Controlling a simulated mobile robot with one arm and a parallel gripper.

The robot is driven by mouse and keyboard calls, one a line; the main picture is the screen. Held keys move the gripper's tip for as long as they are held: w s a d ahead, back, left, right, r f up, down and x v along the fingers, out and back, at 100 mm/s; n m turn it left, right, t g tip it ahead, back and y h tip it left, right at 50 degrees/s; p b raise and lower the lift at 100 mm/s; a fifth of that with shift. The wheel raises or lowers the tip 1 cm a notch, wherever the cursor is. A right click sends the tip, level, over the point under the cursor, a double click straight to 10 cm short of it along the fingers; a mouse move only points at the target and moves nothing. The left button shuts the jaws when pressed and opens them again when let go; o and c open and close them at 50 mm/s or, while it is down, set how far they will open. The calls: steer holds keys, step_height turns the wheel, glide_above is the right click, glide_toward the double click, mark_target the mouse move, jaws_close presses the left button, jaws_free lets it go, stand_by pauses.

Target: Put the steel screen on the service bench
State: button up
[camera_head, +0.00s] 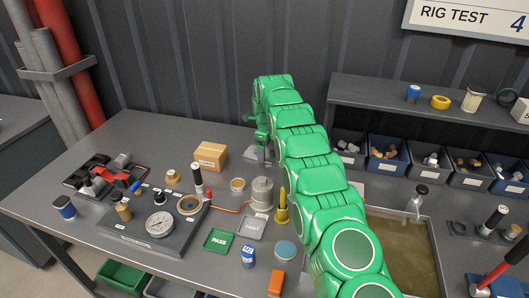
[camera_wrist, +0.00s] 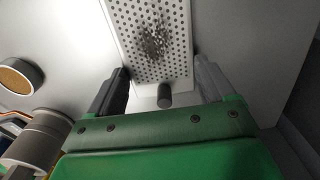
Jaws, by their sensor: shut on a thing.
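The steel screen (camera_wrist: 177,58) is a pale plate with rows of round holes, a dark patch of debris on its face and a short grey stub at its near edge. It fills the space between the two fingers of my gripper (camera_wrist: 162,82), which is shut on it. In the head view my gripper (camera_head: 264,150) is low over the back of the service bench (camera_head: 160,130), with the grey screen (camera_head: 252,153) just left of it. I cannot tell whether the screen touches the bench top. My green arm hides part of the bench.
A cardboard box (camera_head: 210,156) stands left of my gripper. A water basin (camera_head: 405,255) lies right. The back left is clear.

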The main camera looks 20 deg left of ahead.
steer(key=shift+r, duration=1.4)
steer(key=shift+s+d+r, duration=3.2)
steer(key=shift+s+r, duration=1.75)
steer(key=shift+s, duration=1.25)
steer(key=d+r+n, duration=0.4)
steer(key=d+n, duration=0.6)
steer(key=d, duration=0.4)
steer(key=w+d+f+n, duration=0.1)
steer(key=d+f+n, duration=0.3)
steer(key=d+n, duration=0.8)
steer(key=w+d+f+n, duration=0.1)
steer(key=d+f+n, duration=0.4)
steer(key=d+n, duration=0.8)
steer(key=n, duration=0.7)
steer(key=shift+w, duration=0.15)
